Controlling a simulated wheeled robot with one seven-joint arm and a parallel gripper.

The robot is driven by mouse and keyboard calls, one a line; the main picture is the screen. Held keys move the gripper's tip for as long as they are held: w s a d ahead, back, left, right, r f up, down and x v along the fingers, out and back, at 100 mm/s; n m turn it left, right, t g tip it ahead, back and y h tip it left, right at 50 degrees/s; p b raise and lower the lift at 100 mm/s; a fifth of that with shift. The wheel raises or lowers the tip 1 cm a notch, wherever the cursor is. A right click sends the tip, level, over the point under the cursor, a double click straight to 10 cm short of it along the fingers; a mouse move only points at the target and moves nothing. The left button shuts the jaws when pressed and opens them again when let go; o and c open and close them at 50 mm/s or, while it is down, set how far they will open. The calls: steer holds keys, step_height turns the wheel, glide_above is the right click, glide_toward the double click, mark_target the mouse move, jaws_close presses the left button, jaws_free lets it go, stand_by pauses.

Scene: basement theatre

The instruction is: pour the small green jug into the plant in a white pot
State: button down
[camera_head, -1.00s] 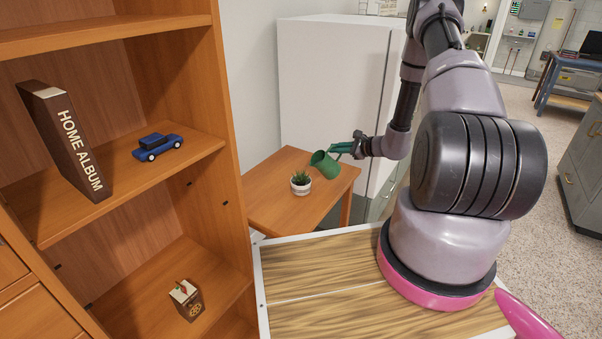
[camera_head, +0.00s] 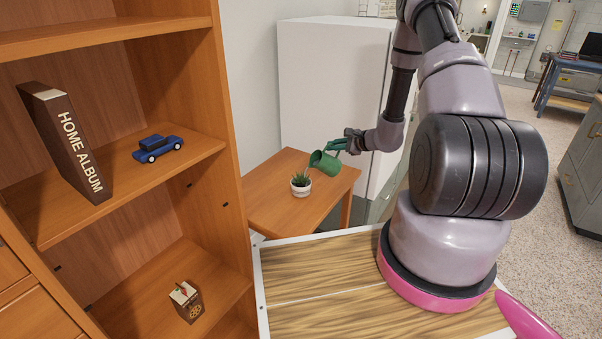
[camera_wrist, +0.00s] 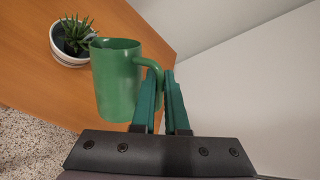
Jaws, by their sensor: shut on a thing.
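The small green jug (camera_head: 327,165) is held above the brown table, tilted, with its mouth on the left side towards the plant. It also shows large in the wrist view (camera_wrist: 117,85). My gripper (camera_head: 338,146) is shut on the jug's handle; in the wrist view its green fingers (camera_wrist: 163,88) pinch the handle from both sides. The spiky green plant in a white pot (camera_head: 301,188) stands upright on the table, just left of and below the jug. In the wrist view the pot (camera_wrist: 66,57) is partly hidden behind the jug. I cannot tell the jug's contents.
The small brown table (camera_head: 285,215) is otherwise bare. A tall white cabinet (camera_head: 335,95) stands close behind it. A wooden shelf unit (camera_head: 228,130) at left holds a book, a blue toy car and a small box. A wood-topped surface (camera_head: 330,285) lies in front.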

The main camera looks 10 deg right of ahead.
steer(key=shift+a+r, duration=0.1)
steer(key=shift+r, duration=0.1)
steer(key=shift+s+a+r+n+h+b, duration=0.1)
steer(key=shift+a+r+n+h+b, duration=0.4)
steer(key=shift+b, duration=0.7)
stand_by(0.5)
steer(key=shift+w+d+f+m+t+y+p, duration=0.4)
steer(key=shift+d+f+m+y+p, duration=0.15)
steer(key=shift+d+f+m+y, duration=0.95)
steer(key=shift+w+d+f+m+t+y+p, duration=0.35)
steer(key=shift+d+f+m+y+p, duration=0.3)
steer(key=shift+d+f+m, duration=0.95)
steer(key=shift+w+d+f+m+t+y+p, duration=0.25)
steer(key=shift+d+f+m+t+y+p, duration=0.25)
steer(key=shift+d+f+m+y, duration=1.05)
steer(key=shift+d+f+n+h, duration=0.3)
steer(key=shift+f+n+h, duration=0.1)
steer(key=shift+f+n, duration=0.15)
